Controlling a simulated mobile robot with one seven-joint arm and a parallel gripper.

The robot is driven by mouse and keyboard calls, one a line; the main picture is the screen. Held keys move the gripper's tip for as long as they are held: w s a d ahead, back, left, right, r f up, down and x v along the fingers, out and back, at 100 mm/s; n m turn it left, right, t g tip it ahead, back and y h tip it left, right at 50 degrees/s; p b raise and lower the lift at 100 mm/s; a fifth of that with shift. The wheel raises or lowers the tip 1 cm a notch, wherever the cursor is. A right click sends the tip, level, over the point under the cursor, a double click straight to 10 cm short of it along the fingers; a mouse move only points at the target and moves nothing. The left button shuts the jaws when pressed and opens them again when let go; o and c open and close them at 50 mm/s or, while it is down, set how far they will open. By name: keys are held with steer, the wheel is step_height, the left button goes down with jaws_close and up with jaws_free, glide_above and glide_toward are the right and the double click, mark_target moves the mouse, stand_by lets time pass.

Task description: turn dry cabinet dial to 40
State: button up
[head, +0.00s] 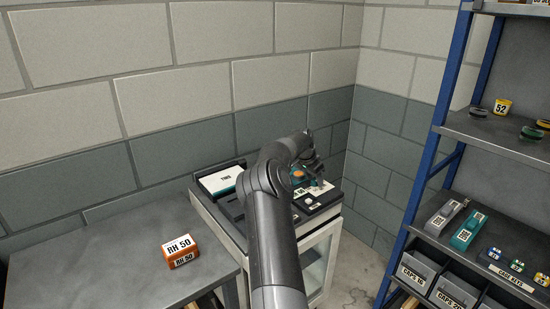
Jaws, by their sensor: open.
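The cabinet (321,242) is a pale unit with a glass-fronted door, standing against the dark lower wall behind my arm. Its top carries small dark and pale items, and my arm hides part of it. My gripper (318,176) is over the cabinet's top, pointing down, and is open. A small orange round part on a teal piece (298,174) shows close beside it, partly hidden by the arm. I cannot make out a dial scale or its setting, nor whether the gripper touches anything.
A white-topped tray (220,181) lies at the cabinet top's left. A blue-posted rack (436,152) with labelled bins and small items stands at right. Floor shows between cabinet and rack.

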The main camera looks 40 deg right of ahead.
steer(key=n+t, duration=0.1)
steer(key=n, duration=0.2)
steer(key=n+t, duration=0.1)
steer(key=n, duration=0.2)
steer(key=shift+s+d+n+t+y, duration=0.1)
steer(key=shift+s+n+t+y, duration=0.1)
steer(key=shift+n+t+y, duration=0.15)
steer(key=v, duration=1.1)
steer(key=s+a+r+n+t+y, duration=0.1)
steer(key=a+r, duration=0.4)
steer(key=a, duration=0.5)
steer(key=s+a+r+n+y, duration=0.1)
steer(key=a+r, duration=0.3)
steer(key=a, duration=0.6)
steer(key=shift+s+a+r+n+t, duration=0.3)
steer(key=shift+s+r+n+t, duration=0.05)
steer(key=shift+s+r+n, duration=0.1)
steer(key=shift+y, duration=0.25)
